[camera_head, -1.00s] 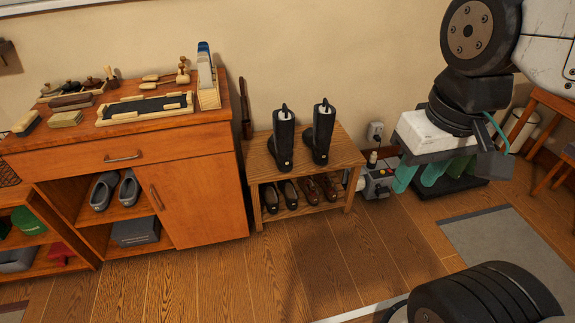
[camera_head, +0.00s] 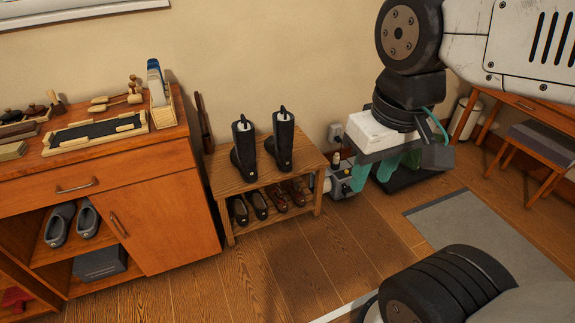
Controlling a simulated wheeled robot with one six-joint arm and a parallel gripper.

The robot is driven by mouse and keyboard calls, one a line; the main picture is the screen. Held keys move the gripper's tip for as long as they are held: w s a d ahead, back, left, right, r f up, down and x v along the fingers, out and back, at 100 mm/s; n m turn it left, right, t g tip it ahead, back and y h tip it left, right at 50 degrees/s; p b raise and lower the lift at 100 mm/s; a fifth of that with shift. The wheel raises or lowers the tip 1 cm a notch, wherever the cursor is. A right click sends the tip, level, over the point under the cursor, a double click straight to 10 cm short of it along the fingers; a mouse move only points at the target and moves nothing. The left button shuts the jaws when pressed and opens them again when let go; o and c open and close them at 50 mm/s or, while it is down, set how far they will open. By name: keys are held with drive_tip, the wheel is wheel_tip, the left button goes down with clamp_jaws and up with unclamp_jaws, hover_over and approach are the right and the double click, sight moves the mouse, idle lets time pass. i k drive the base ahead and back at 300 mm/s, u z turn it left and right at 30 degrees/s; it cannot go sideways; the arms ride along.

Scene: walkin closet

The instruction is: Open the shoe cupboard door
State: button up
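The shoe cupboard (camera_head: 60,188) is an orange-brown wooden cabinet at the left.
A low wooden rack (camera_head: 228,181) with black boots (camera_head: 244,147) on top and shoes below stands right of the cupboard. Brushes and a wooden tray (camera_head: 62,148) lie on the cupboard top. A grey mat (camera_head: 455,220) lies at the right. The floor (camera_head: 225,285) before the cupboard is clear.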

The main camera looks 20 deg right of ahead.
sight(164, 223)
drive_tip(key=u, duration=2.15)
drive_tip(key=i, duration=1.1)
drive_tip(key=z, duration=2.1)
